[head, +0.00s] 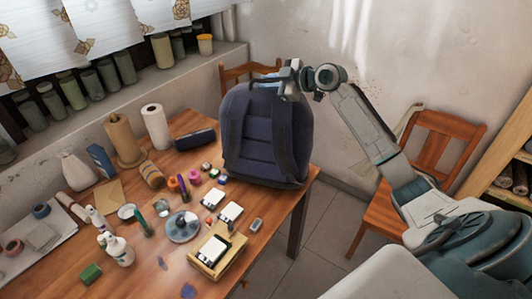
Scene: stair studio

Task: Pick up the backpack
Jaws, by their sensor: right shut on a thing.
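The dark blue backpack (262,140) stands upright at the right end of the wooden table, its padded back and shoulder straps towards me. My right gripper (285,82) comes in from the right and is shut on the top of the backpack, near its top handle. The fingertips are partly hidden there. I cannot tell whether the backpack's bottom touches the table. My left gripper is not in view.
The wooden table (170,268) holds bottles, paper rolls, a small wooden tray (222,262) and many small items left of the backpack. A wooden chair (432,150) stands at the right, another behind the backpack. Bare tiled floor shows right of the table.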

